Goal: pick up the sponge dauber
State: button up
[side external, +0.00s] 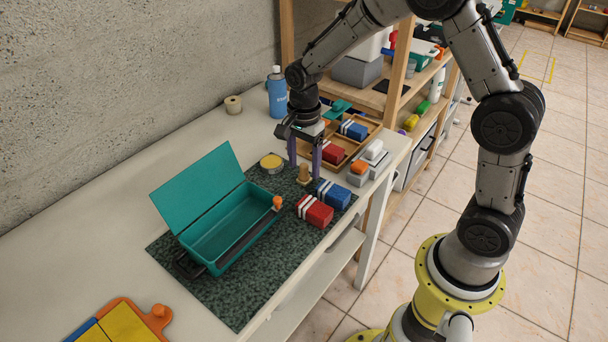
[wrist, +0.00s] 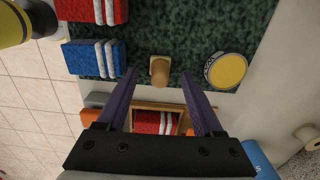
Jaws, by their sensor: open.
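The sponge dauber (side external: 304,175) is a small light-brown peg with a wider end, standing on the dark green speckled mat (side external: 240,305). In the wrist view the dauber (wrist: 160,71) lies centred between the fingertips, with a gap on both sides. My gripper (side external: 305,170) points down over it, its two purple fingers apart and empty. In the wrist view my gripper (wrist: 160,74) is open around the dauber's line. Whether the tips have passed below the dauber's top is hard to tell.
A round yellow-topped tin (side external: 271,162) sits left of the dauber. Red (side external: 316,211) and blue (side external: 334,195) banded blocks lie close on its right. An open teal box (side external: 228,222) stands at the left. A wooden tray (side external: 345,152) with blocks is behind.

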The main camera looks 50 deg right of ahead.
jog(key=shift+f, duration=0.7)
grip_shut()
jog(key=shift+r, duration=0.1)
jog(key=shift+r, duration=0.45)
notch_tip(320, 180, up, 2)
jog(key=shift+r, duration=0.2)
jog(key=s+r, duration=0.9)
jog(key=s, duration=0.5)
jog(key=shift+a+r, duration=0.3)
jog(key=shift+a, duration=0.05)
